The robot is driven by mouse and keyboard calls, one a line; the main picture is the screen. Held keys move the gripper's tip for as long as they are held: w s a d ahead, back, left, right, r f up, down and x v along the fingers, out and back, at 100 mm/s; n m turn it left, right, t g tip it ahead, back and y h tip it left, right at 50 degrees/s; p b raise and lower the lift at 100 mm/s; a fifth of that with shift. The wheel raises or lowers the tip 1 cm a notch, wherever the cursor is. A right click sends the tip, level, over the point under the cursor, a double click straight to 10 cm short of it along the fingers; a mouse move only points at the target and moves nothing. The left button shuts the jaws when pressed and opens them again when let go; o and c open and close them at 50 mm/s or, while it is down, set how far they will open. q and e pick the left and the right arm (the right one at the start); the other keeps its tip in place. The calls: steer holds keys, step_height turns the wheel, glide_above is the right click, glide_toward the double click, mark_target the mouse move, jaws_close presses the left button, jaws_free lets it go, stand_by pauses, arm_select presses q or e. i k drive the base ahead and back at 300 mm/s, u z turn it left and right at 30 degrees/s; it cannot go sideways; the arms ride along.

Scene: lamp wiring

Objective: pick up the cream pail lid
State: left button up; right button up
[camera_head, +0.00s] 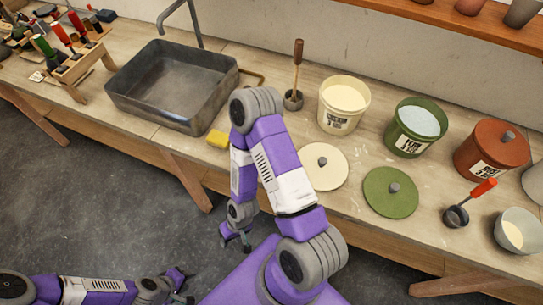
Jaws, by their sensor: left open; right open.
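The cream pail lid (330,171) is a round, pale disc with a grey knob. It lies flat on the bench in front of the open cream pail (343,108), and my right arm covers part of its left edge. My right gripper (236,244) is open and hangs in front of the bench edge, to the left of and lower in the picture than the lid. My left gripper (185,286) is open at the bottom left, over the floor and far from the lid. Neither gripper touches the lid.
A green lid (388,204) lies to the right, before the open green pail (416,130). A lidded red pail (490,150), a red-handled ladle (470,203) and a bowl (517,231) stand farther right. A metal basin (172,84) and yellow sponge (218,139) are left.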

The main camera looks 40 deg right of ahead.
mark_target(327, 168)
steer(key=u, duration=0.7)
steer(key=k, duration=0.8)
steer(key=z, duration=1.05)
